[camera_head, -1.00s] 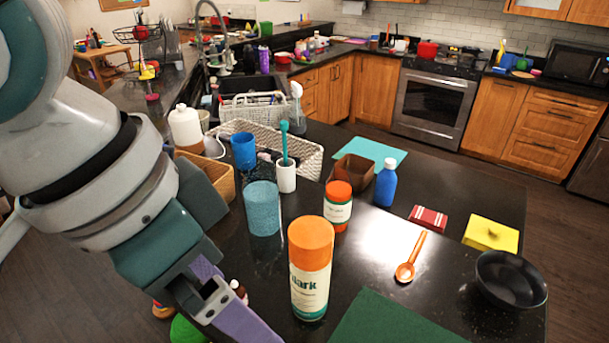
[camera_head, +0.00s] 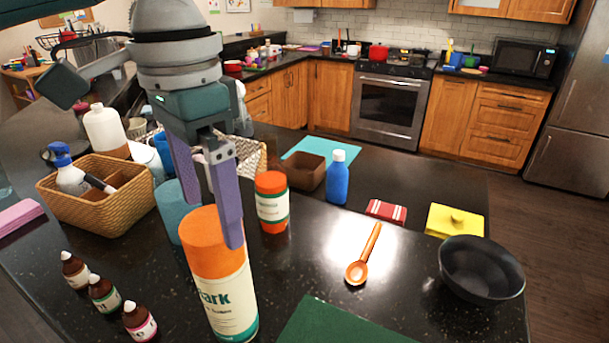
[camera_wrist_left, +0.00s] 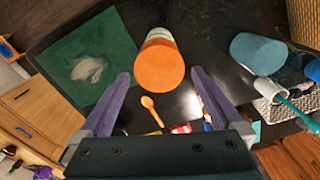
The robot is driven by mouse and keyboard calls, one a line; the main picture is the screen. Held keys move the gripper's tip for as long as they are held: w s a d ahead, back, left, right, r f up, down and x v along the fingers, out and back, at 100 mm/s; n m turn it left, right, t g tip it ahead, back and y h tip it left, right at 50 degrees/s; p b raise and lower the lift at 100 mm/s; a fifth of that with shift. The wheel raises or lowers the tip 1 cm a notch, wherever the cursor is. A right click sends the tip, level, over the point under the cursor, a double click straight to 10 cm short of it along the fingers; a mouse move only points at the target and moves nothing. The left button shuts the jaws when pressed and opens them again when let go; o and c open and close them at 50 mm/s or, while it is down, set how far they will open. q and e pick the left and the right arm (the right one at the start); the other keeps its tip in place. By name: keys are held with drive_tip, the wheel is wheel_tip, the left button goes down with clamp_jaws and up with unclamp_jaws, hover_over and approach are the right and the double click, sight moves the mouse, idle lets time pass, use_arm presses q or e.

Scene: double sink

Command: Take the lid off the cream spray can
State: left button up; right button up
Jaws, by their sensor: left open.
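The cream spray can (camera_head: 229,303) stands upright on the dark counter, with its tall orange lid (camera_head: 207,238) on top. In the left wrist view the round top of the orange lid (camera_wrist_left: 159,69) faces the camera, with a bit of the cream body behind it. My left gripper (camera_head: 211,224) points down at the lid with its purple fingers apart. One finger overlaps the lid in the head view. In the left wrist view the lid lies between the open fingertips (camera_wrist_left: 161,76). I cannot tell whether either finger touches it. My right gripper is not in view.
An orange-lidded jar (camera_head: 272,205) and a blue cup (camera_head: 176,212) stand close behind the can. Several small brown bottles (camera_head: 104,296) stand to its left, near a wicker basket (camera_head: 88,212). A green mat (camera_head: 335,325), orange spoon (camera_head: 362,262) and black bowl (camera_head: 481,270) lie to the right.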

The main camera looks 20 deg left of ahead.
sight(214, 221)
use_arm(q)
wheel_tip(214, 221, down, 5)
drive_tip(key=shift+r+p, duration=0.2)
drive_tip(key=shift+p, duration=0.45)
drive_tip(key=shift+c, duration=0.4)
drive_tip(key=c, duration=1)
